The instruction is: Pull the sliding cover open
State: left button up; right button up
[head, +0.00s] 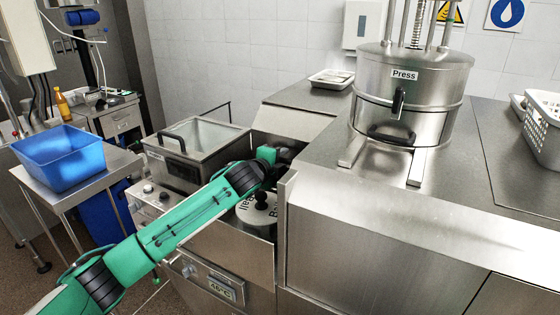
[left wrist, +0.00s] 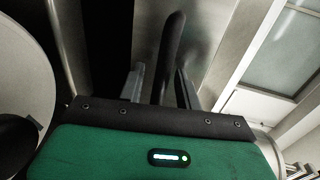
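My left gripper (head: 288,153) reaches in from the left to the steel counter, beside a recess; its fingers are dark and hard to see there. In the left wrist view the two fingers (left wrist: 160,76) stand apart, with a black bar handle (left wrist: 173,45) between them. The handle lies nearer the right finger, with a gap on the left. It is on a steel panel (left wrist: 205,35), which looks like the sliding cover. In the head view the steel panel (head: 291,122) behind the gripper seems to be this cover; its handle is hidden. My right gripper is not in view.
A round lid (head: 258,212) with a black knob sits in the recess below my left wrist. A steel basin (head: 215,133) stands left of it. A press pot (head: 415,75) stands on the right counter. A blue bin (head: 60,155) is far left.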

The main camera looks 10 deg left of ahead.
pick_arm(q)
jog(key=shift+s, duration=0.1)
jog(key=shift+s+a, duration=0.15)
jog(key=shift+s, duration=0.05)
jog(key=b+v, duration=0.3)
jog(key=v, duration=1)
jog(key=shift+b, duration=0.4)
jog(key=shift+s, duration=0.1)
